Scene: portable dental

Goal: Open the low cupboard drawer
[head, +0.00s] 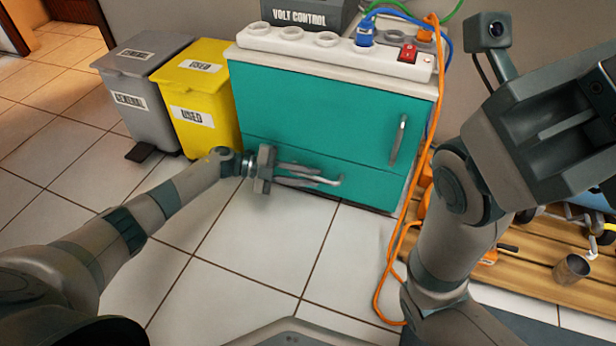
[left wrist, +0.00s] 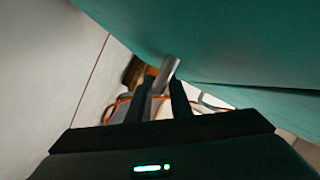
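The low teal cupboard (head: 315,117) stands against the wall, its drawer front (head: 362,187) along the bottom looking flush under the upper door. My left gripper (head: 316,180) is at the drawer front, its two fingers close around the grey drawer handle (head: 334,182). In the left wrist view the handle bar (left wrist: 168,70) lies between the drawn-in fingers (left wrist: 163,98), with the teal front above and to the right. Most of the handle is hidden by the fingers. My right arm fills the right side of the head view, and its fingers do not show.
A vertical handle (head: 398,140) sits on the upper door. A yellow bin (head: 205,90) and a grey bin (head: 140,85) stand left of the cupboard. An orange cable (head: 381,283) trails down its right side beside a wooden pallet (head: 530,262). The tiled floor in front is clear.

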